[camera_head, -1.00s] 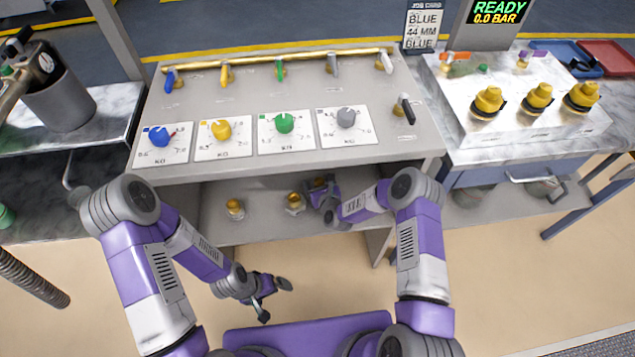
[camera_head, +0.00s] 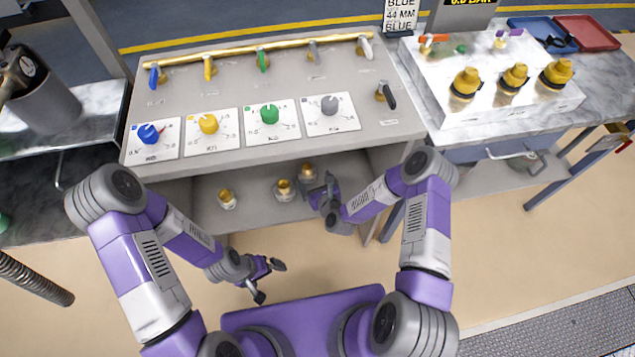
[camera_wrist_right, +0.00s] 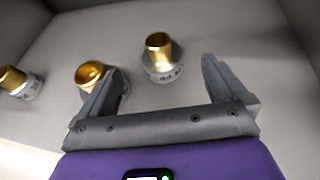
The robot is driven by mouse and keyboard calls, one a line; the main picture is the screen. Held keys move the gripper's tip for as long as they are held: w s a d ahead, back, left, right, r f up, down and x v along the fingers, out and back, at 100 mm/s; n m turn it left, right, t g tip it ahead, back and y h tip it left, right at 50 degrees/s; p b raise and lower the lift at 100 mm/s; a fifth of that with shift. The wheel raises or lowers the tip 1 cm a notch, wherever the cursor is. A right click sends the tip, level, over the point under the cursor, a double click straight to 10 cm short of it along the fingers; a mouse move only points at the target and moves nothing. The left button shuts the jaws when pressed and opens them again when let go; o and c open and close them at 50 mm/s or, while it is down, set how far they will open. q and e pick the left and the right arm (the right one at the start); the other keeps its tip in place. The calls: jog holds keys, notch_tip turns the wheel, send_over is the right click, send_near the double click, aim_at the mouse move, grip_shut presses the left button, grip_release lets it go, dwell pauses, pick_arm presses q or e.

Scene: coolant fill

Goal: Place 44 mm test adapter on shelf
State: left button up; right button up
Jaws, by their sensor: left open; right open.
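Three brass-topped adapters with pale lower collars stand on the lower shelf (camera_head: 258,212) under the panel: the left one (camera_head: 228,199), the middle one (camera_head: 284,189) and the right one (camera_head: 308,172), set further back. In the right wrist view they are the left (camera_wrist_right: 20,84), middle (camera_wrist_right: 91,74) and right (camera_wrist_right: 161,58) adapters; their collar markings are too blurred to read. My right gripper (camera_head: 322,188) is open and empty, close in front of the right adapter, which shows between its fingers without visible contact. One finger overlaps the middle adapter. My left gripper (camera_head: 268,280) is open and empty, in front of the shelf.
The panel (camera_head: 375,128) with coloured knobs and levers overhangs the shelf. Shelf side walls bound the space. A white block (camera_head: 440,112) with several yellow-capped fittings stands on the right bench. The shelf's left front is clear.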

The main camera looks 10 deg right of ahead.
jog(key=shift+v, duration=1)
jog(key=shift+s+n, duration=0.3)
jog(key=s+n+g, duration=0.1)
jog(key=n, duration=0.1)
jog(key=s+a+f+n, duration=0.1)
jog(key=n, duration=0.1)
jog(key=s+n+g+y, duration=0.1)
jog(key=n, duration=0.1)
jog(key=shift+s+a+f+g, duration=0.2)
jog(key=shift+s+a+g, duration=0.1)
jog(key=shift+a, duration=0.05)
jog(key=s+n+g, duration=1)
jog(key=s+n, duration=1)
jog(key=n, duration=0.4)
jog(key=shift+s+d+n+y, duration=0.3)
jog(key=shift+s+d, duration=0.05)
jog(key=shift+d, duration=0.05)
notch_tip(320, 180, up, 5)
jog(key=p, duration=0.6)
jog(key=shift+r, duration=0.2)
